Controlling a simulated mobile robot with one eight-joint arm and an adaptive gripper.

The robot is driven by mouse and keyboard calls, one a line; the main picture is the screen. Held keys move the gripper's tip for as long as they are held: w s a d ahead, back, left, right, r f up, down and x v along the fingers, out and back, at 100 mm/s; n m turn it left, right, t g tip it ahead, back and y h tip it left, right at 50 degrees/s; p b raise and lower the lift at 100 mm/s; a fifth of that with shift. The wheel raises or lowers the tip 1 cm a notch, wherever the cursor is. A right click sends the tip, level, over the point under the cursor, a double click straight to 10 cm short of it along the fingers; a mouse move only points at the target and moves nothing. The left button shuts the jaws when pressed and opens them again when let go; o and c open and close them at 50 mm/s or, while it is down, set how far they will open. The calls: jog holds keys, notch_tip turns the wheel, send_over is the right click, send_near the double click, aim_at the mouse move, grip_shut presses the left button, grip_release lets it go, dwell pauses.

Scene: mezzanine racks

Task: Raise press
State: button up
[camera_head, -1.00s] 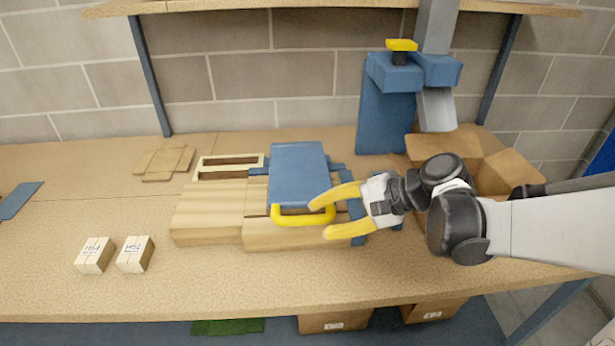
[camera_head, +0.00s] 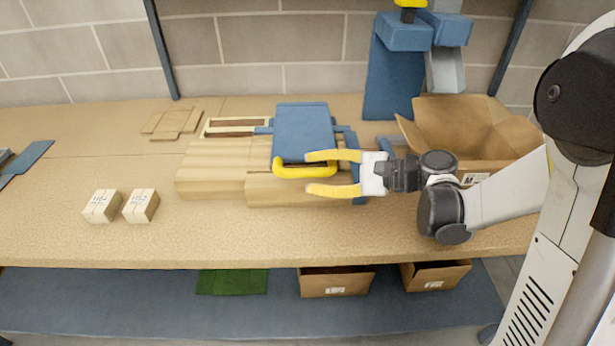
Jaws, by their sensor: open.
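The press has a flat blue plate (camera_head: 303,131) with a yellow bar handle (camera_head: 291,173) along its front edge. The plate lies low and flat over light wooden blocks (camera_head: 222,168). My gripper (camera_head: 325,172) has yellow fingers and comes in from the right. It is open, with its fingers pointing left. The upper finger overlaps the right end of the handle in the picture; the lower finger is in front of the blocks, below the handle. I cannot tell whether either finger touches the handle.
Two small labelled boxes (camera_head: 121,206) stand on the bench (camera_head: 60,222) at left. An open carton (camera_head: 466,128) is at right, behind my arm. A blue machine with a yellow knob (camera_head: 392,80) stands at the back. Cartons sit on the shelf below. The front left bench is clear.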

jog(key=shift+x, duration=0.8)
grip_shut()
jog(key=shift+r, duration=0.1)
